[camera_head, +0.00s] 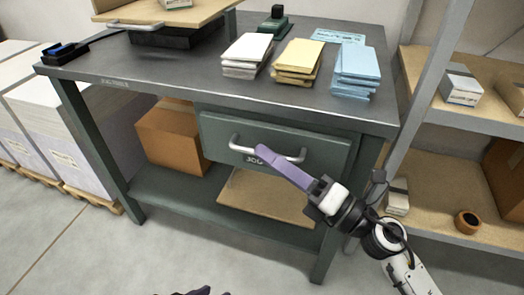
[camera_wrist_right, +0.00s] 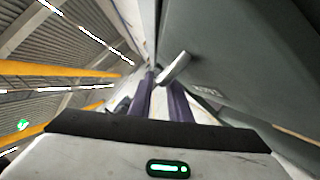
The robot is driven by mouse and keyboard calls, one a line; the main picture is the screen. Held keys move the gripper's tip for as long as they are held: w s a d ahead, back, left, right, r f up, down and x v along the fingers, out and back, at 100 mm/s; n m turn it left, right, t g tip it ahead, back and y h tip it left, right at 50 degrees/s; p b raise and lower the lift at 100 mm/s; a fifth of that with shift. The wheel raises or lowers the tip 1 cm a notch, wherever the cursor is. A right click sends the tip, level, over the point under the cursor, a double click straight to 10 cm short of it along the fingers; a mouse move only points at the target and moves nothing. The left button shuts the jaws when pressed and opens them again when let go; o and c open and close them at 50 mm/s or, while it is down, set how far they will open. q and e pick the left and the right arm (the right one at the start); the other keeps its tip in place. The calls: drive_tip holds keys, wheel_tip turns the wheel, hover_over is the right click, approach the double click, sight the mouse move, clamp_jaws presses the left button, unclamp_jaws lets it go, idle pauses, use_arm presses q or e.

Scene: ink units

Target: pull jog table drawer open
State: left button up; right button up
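The jog table (camera_head: 130,75) is a dark grey-green bench with a drawer (camera_head: 225,127) under its top. The drawer front looks closed, and it also shows in the wrist view (camera_wrist_right: 235,55). A pale bar handle (camera_head: 238,146) runs across the front; its end shows near my fingertips in the wrist view (camera_wrist_right: 176,67). In the wrist view the fingers stand apart with a gap between; firm contact cannot be told. Only a bit of my left gripper (camera_head: 197,291) shows at the bottom edge.
Paper stacks in white (camera_head: 246,50), cream (camera_head: 298,60) and blue (camera_head: 357,67) lie on the tabletop. A cardboard box (camera_head: 170,136) stands on the lower shelf. A shelf rack (camera_head: 440,185) stands close on the right, and pallets of paper (camera_head: 50,130) on the left. Floor in front is clear.

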drive_tip(key=shift+x, duration=1.15)
clamp_jaws()
